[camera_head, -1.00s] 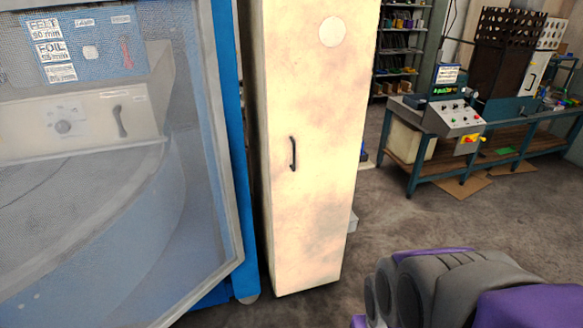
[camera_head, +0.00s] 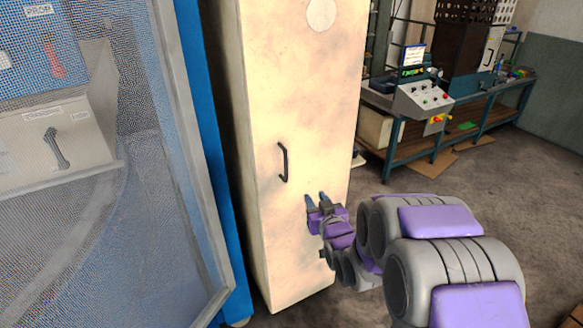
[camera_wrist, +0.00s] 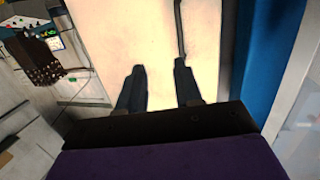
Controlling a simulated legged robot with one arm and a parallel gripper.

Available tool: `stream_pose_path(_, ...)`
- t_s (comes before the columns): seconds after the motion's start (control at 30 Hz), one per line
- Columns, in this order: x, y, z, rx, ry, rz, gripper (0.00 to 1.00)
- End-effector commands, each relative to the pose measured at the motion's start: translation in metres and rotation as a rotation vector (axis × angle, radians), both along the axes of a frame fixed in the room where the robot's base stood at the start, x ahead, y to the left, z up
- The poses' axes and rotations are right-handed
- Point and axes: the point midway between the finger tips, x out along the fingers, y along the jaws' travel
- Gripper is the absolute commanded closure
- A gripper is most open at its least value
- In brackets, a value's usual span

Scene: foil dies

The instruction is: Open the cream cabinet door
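The cream cabinet (camera_head: 300,90) stands upright in the middle of the head view, its door closed. A dark vertical bar handle (camera_head: 283,162) sits on the door. My gripper (camera_head: 316,198) is in front of the door, lower than the handle and to its right, with its fingers apart and nothing between them. In the wrist view my gripper (camera_wrist: 158,72) shows two dark fingers spread before the cream door (camera_wrist: 130,30). The handle (camera_wrist: 180,30) runs up from near the right fingertip there; I cannot tell whether they touch.
A blue machine with a mesh-covered front (camera_head: 100,200) stands close on the left of the cabinet. A workbench (camera_head: 440,130) with a control box (camera_head: 425,98) is at the back right.

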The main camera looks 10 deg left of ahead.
Motion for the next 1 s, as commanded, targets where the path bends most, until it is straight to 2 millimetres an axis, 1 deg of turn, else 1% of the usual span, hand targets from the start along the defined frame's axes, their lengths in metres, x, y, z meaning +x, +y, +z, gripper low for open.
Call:
stream_pose_path(0.03, 0.002, 0.012, -0.005, 0.013, -0.028, 0.016, 0.65)
stream_pose_path(0.13, 0.004, 0.023, -0.002, 0.037, -0.081, 0.029, 0.65)
stream_pose_path(0.23, 0.006, 0.028, 0.000, 0.051, -0.107, 0.037, 0.65)
stream_pose_path(0.37, 0.014, 0.026, 0.002, 0.059, -0.115, 0.037, 0.65)
stream_pose_path(0.47, 0.026, 0.024, 0.002, 0.065, -0.113, 0.035, 0.65)
stream_pose_path(0.57, 0.039, 0.026, 0.002, 0.069, -0.113, 0.034, 0.65)
stream_pose_path(0.9, 0.085, 0.059, 0.000, 0.055, -0.110, 0.036, 0.65)
stream_pose_path(1.0, 0.098, 0.066, 0.001, 0.055, -0.113, 0.037, 0.65)
